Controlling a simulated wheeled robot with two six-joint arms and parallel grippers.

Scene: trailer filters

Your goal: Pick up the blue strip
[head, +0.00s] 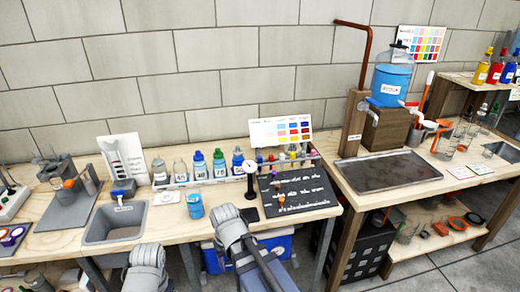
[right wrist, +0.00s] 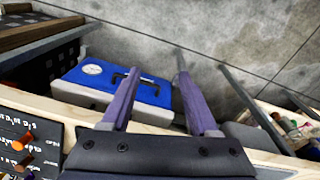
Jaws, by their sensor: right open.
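I cannot make out a blue strip for certain in either view. A colour chart (head: 281,131) with blue, red and yellow patches stands at the back of the bench, behind a row of small coloured-capped items (head: 283,157). A black board (head: 300,195) with white markings and small orange-red pieces lies before it; its corner shows at lower left in the right wrist view (right wrist: 28,125). My right gripper (head: 262,265) is near the bench's front edge, with its fingers (right wrist: 158,75) apart and empty. My left arm's grey end shows at the bottom; its jaws are hidden.
A blue cooler (head: 262,248) with a white lid disc stands under the bench, beyond my right fingers in the wrist view (right wrist: 112,84). Blue-capped bottles (head: 219,166), a blue jar (head: 195,206) and a sink (head: 115,222) are left of the board. A black crate (head: 362,250) is at right.

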